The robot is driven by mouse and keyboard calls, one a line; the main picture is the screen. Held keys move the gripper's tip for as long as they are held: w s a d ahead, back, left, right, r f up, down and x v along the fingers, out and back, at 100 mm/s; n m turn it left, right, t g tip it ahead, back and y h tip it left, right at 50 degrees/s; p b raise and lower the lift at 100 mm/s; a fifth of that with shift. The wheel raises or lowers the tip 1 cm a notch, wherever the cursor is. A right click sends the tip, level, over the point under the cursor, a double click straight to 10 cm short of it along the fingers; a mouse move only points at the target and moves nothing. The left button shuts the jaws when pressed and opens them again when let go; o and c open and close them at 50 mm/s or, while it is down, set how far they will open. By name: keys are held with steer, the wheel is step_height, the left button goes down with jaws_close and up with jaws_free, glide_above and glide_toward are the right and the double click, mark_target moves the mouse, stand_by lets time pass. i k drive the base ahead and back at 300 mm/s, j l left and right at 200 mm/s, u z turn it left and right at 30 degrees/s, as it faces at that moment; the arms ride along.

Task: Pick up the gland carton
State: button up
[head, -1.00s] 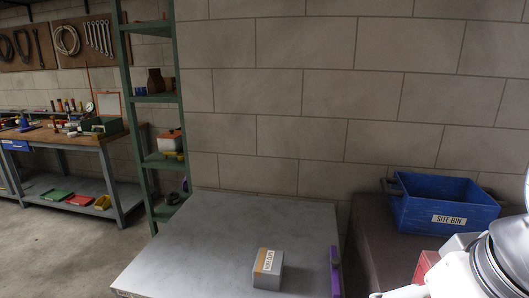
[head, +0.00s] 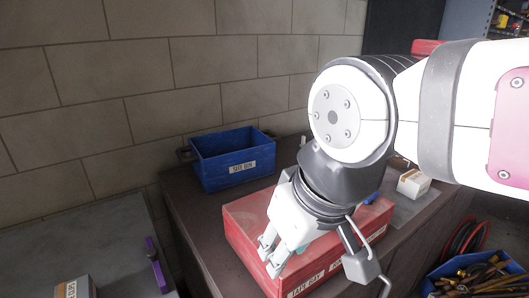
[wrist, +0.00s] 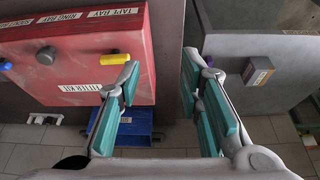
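A small grey carton with a tan strip and a white label (head: 72,289) sits on the grey bench at the lower left of the head view, cut off by the frame's edge. A similar labelled carton (wrist: 258,71) shows at the right of the wrist view. I cannot read its label, so I cannot confirm it is the gland carton. My gripper (head: 268,262) is over the red case, apart from the carton. In the wrist view my gripper (wrist: 160,72) is open and empty, its teal-padded fingers apart.
The red case (head: 245,235) stands on a dark bench beside the blue site bin (head: 222,172). A white carton (head: 413,183) lies behind my arm. A purple object (head: 155,262) sits at the grey bench's edge. A gap separates the benches. A blue tool crate (head: 480,275) stands lower right.

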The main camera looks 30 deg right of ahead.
mark_target(412, 183)
steer(key=z, duration=1.65)
steer(key=i+l+z, duration=0.15)
steer(key=i+l, duration=0.35)
